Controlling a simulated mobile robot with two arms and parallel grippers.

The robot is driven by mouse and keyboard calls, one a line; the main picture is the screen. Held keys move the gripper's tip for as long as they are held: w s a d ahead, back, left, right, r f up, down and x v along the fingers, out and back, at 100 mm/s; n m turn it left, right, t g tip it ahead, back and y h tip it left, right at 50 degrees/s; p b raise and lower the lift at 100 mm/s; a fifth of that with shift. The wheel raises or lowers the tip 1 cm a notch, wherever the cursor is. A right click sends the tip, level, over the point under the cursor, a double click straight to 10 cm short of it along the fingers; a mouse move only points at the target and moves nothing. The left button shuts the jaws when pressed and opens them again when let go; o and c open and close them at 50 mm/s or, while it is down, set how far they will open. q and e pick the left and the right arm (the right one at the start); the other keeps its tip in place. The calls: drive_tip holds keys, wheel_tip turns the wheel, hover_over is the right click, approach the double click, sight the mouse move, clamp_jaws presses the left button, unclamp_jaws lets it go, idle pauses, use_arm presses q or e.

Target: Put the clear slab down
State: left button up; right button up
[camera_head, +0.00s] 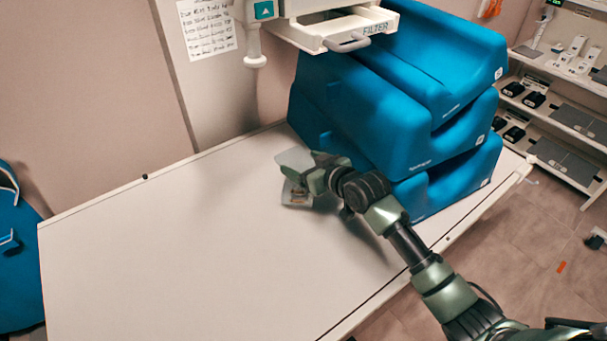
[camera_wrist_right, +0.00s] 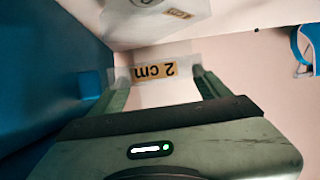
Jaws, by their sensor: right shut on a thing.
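The clear slab (camera_head: 294,159) is in my right gripper (camera_head: 314,174), over the table (camera_head: 180,230) just left of the stacked blue cushions. In the right wrist view the slab (camera_wrist_right: 155,73) shows a "2 cm" label between the two fingers, and the right gripper (camera_wrist_right: 160,84) is shut on it. Another see-through piece with a small label (camera_head: 297,194) shows just below the held slab; it also shows at the top of the right wrist view (camera_wrist_right: 158,20). I cannot tell whether the held slab touches it or the table. My left gripper is not in view.
Several blue cushions (camera_head: 385,115) are stacked on the table's right end, close to my gripper. A filter drawer (camera_head: 340,28) hangs above the back edge. A shelf rack (camera_head: 560,110) stands at the right. The table's left and middle are bare.

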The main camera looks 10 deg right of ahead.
wheel_tip(320, 180, down, 3)
drive_tip(key=shift+f, duration=0.55)
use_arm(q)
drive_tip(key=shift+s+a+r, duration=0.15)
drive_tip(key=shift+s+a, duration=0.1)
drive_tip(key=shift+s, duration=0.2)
use_arm(e)
drive_tip(key=shift+f, duration=0.1)
drive_tip(key=o, duration=1.7)
drive_tip(key=shift+f, duration=0.15)
drive_tip(key=shift+c, duration=0.2)
